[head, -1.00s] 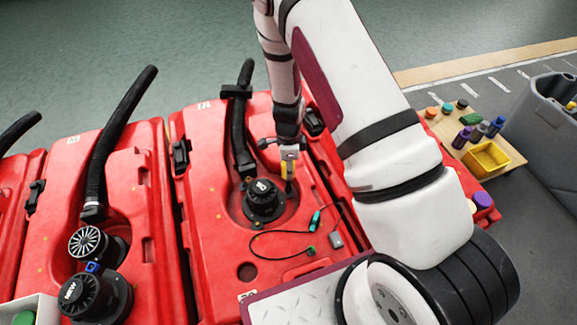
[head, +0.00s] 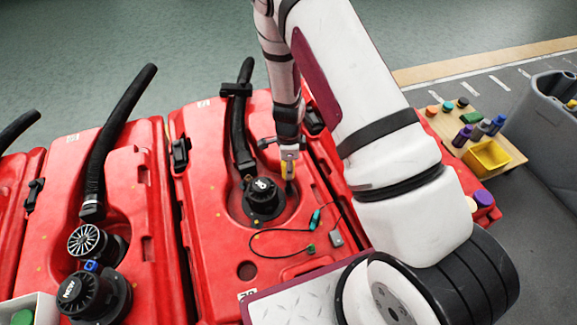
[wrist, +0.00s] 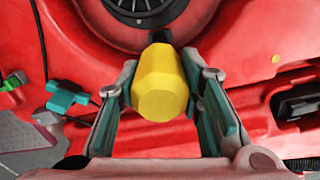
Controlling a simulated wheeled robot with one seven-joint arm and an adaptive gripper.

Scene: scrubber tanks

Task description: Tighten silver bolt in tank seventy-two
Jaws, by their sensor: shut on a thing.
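My gripper (head: 288,158) is shut on a yellow-handled tool (wrist: 160,84), seen end-on between the two fingers in the wrist view. The motor also shows at the top of the wrist view (wrist: 145,8). The tool's tip is near the motor's right edge; I cannot tell whether it touches a bolt. No silver bolt can be made out. A label at the tank's front edge is partly hidden and unreadable.
A dark cable with a teal connector (head: 316,219) lies on the middle tank. A black hose (head: 242,120) rises behind the motor. The left tank (head: 75,200) carries two black motors. Bottles and a yellow bin (head: 488,156) stand on a board at the right.

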